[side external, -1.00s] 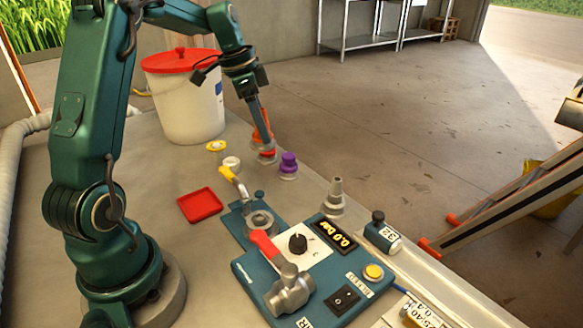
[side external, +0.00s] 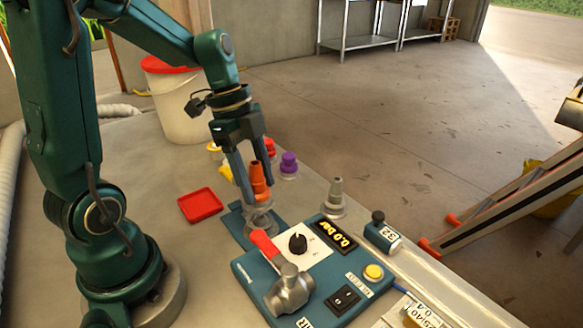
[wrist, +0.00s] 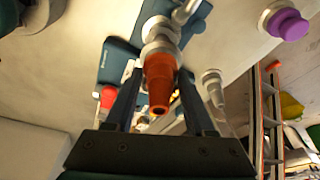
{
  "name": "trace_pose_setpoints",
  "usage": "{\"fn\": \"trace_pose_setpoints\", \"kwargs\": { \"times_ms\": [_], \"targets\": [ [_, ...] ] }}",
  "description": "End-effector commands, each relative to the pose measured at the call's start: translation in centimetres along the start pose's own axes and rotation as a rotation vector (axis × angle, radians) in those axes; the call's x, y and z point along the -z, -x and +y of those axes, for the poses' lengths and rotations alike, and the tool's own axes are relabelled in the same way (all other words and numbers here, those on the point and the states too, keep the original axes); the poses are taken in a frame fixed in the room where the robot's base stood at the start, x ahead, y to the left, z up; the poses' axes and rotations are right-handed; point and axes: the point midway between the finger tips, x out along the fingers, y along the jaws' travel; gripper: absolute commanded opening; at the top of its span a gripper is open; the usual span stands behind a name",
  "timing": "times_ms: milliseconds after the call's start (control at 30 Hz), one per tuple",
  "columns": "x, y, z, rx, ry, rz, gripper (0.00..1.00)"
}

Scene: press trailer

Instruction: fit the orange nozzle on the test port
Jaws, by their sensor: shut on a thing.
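The orange nozzle (side external: 259,182) is a tapered cone, upright with its narrow end up. It also shows in the wrist view (wrist: 159,80), between the two fingers. My gripper (side external: 252,192) points down and is shut on the nozzle. The test port (side external: 259,221) is the grey round fitting on the small blue block, directly below the nozzle. Grey rings show at the nozzle's lower end. The fingers partly hide the joint, and I cannot tell whether nozzle and port touch.
The blue gauge box (side external: 246,272) with a red-handled valve (side external: 266,246) stands in front. A grey cone (side external: 335,193) stands right; purple (side external: 288,161) and red (side external: 270,146) pieces stand behind. A red tray (side external: 200,205) lies left, and a white bucket (side external: 178,110) stands at the back.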

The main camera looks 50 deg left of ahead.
Motion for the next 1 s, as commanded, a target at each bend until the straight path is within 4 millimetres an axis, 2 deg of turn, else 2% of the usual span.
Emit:
{"fn": "trace_pose_setpoints", "kwargs": {
  "times_ms": [200,400,1000],
  "targets": [
    [-0.5,-2.0,0.0,-0.002,0.002,0.002,0.0],
    [-0.8,-3.0,0.0,0.0,0.002,0.0,0.0],
    [-0.9,-3.1,0.0,0.001,0.002,0.0,0.0]
  ]
}}
